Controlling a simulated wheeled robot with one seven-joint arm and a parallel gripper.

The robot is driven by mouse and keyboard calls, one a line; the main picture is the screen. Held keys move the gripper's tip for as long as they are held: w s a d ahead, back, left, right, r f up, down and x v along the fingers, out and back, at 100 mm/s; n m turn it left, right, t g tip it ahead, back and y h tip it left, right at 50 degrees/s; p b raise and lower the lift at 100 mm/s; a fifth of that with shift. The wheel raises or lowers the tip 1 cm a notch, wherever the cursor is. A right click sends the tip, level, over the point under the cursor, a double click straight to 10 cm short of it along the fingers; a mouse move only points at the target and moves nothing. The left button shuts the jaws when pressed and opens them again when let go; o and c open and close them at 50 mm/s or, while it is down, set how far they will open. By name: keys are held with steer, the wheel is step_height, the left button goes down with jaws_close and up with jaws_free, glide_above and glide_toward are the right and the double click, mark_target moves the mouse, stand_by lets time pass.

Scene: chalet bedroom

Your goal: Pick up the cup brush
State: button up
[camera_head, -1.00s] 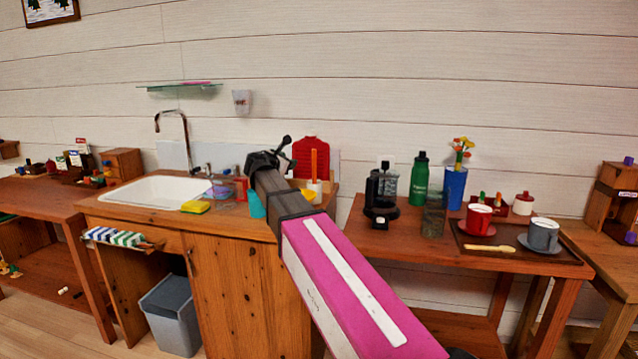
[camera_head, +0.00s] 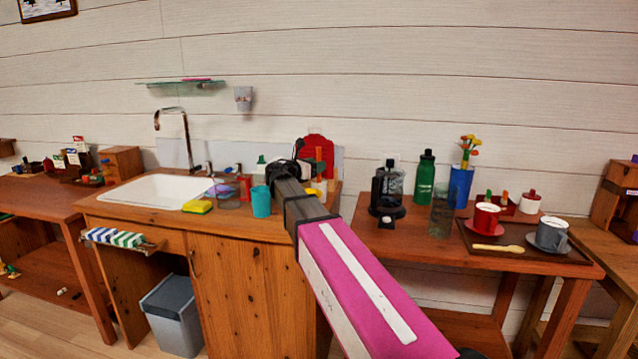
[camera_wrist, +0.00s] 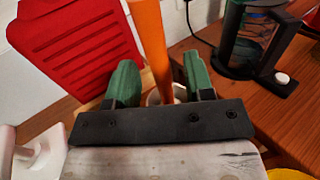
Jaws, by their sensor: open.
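The cup brush shows as an upright orange handle (camera_head: 319,158) at the right back of the sink counter, partly covered by my arm in the head view. In the wrist view the orange handle (camera_wrist: 150,45) stands between the two green fingers. Its lower end goes down into a pale round holder (camera_wrist: 153,98), mostly hidden behind my gripper. My gripper (camera_wrist: 160,78) is open, with a finger on each side of the handle and a visible gap on both sides. In the head view my gripper (camera_head: 299,155) is beside the handle.
A red ribbed board (camera_wrist: 70,45) leans on the wall close behind. A black device (camera_head: 385,190) stands to the right. A turquoise cup (camera_head: 261,201) and yellow sponge (camera_head: 197,206) sit left, near the white sink (camera_head: 158,191). A tray (camera_head: 525,252) holds cups.

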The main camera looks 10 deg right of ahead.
steer(key=shift+x, duration=0.95)
jaws_close()
